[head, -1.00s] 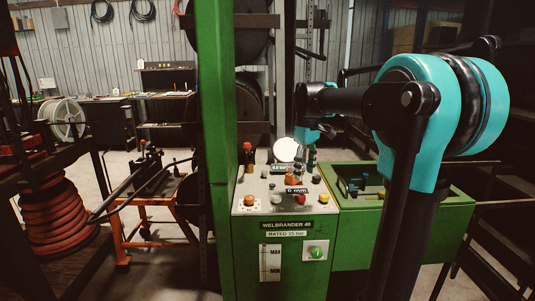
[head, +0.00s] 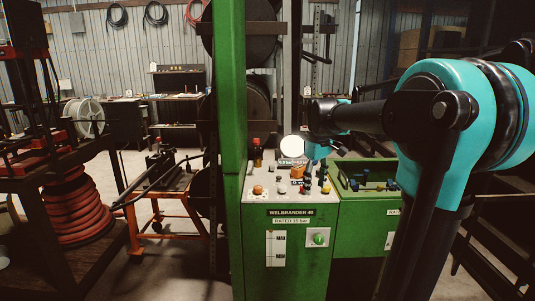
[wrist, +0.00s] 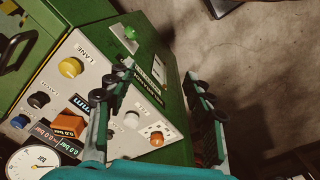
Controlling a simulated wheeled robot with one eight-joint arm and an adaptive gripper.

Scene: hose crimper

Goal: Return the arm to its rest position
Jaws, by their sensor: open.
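My gripper (wrist: 163,88) is open and empty in the wrist view, its two teal fingers with dark pads spread apart over the front edge of the green crimper's control panel. The panel (wrist: 100,95) carries a yellow button (wrist: 71,67), a white button (wrist: 131,120) and an orange button (wrist: 157,138). In the head view my gripper (head: 318,150) is above the back right of the panel. Its fingertips are hard to make out there. My arm reaches in from the right, bent at its teal joint.
The crimper cabinet (head: 290,255) stands in front, with a green tray (head: 365,185) on its right. A green post (head: 230,110) rises on its left. An orange cart (head: 165,210) and a coiled red hose (head: 75,210) stand at the left. Dark shelving is close behind my arm.

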